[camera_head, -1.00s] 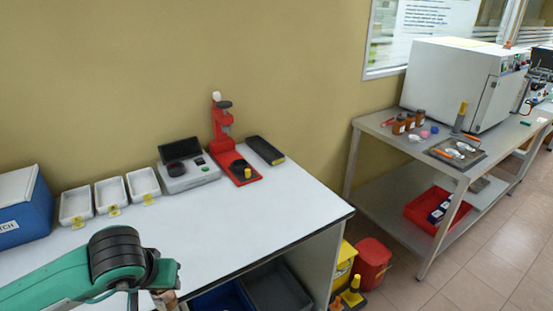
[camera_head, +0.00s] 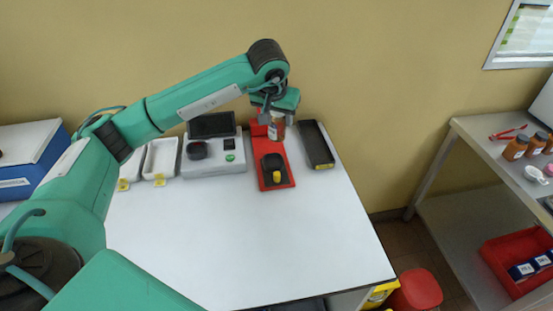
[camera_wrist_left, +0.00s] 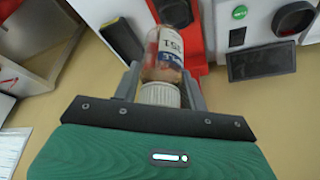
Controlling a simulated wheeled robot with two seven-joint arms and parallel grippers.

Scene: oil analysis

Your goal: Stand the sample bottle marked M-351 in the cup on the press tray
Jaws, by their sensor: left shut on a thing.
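My left gripper (camera_head: 271,124) is shut on a small brown bottle (camera_head: 278,130) with a white label and a pale cap. In the left wrist view the bottle (camera_wrist_left: 168,52) sits between the fingers, cap toward the gripper; its label is partly readable and seems to end in 351. In the head view the bottle hangs roughly upright by the press. My right gripper is out of view.
A grey instrument (camera_head: 228,163) with a dark screen stands left of the press, a black tray (camera_head: 317,146) right of it. White trays (camera_head: 161,158) and a blue box (camera_head: 30,160) are further left. The table front (camera_head: 240,240) is clear. Brown bottles (camera_head: 516,148) stand on the right bench.

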